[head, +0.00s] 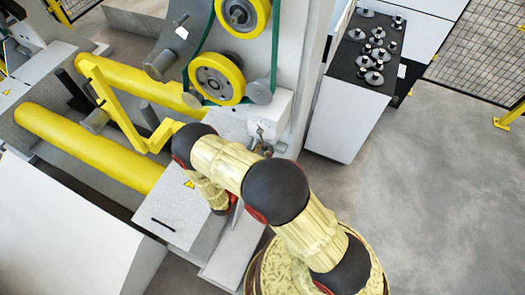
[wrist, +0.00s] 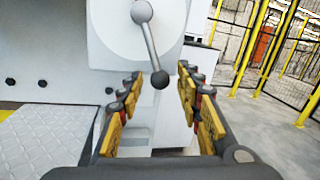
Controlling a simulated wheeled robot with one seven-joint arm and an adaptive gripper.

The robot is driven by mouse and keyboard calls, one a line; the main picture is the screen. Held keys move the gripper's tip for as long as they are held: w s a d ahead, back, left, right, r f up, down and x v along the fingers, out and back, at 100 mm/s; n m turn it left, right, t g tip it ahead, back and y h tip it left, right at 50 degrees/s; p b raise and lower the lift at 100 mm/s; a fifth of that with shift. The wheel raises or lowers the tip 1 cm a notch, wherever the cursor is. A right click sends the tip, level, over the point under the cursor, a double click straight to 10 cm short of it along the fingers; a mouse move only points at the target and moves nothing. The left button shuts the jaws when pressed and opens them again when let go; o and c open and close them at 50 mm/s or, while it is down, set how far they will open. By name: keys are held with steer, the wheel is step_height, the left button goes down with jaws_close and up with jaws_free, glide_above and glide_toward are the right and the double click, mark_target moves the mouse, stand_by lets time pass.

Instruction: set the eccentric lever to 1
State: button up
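The eccentric lever (wrist: 150,45) shows in the wrist view. It is a grey rod with a light ball at its upper end and a dark ball knob (wrist: 160,80) at its lower end. It sits in front of a pale round housing (wrist: 115,35) and slants down to the right. My gripper (wrist: 159,84) is open, with its yellow-padded fingers on either side of the dark knob. Gaps show between the knob and both fingers. No scale or number is legible.
The head view shows the machine's yellow rollers (head: 90,150), a yellow bent bar (head: 115,110) and yellow wheels (head: 218,78) with a green belt. Grey floor (head: 440,180) is clear at right.

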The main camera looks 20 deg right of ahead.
steer(key=shift+a, duration=0.1)
steer(key=v, duration=1.2)
steer(key=shift+f, duration=0.1)
stand_by(0.3)
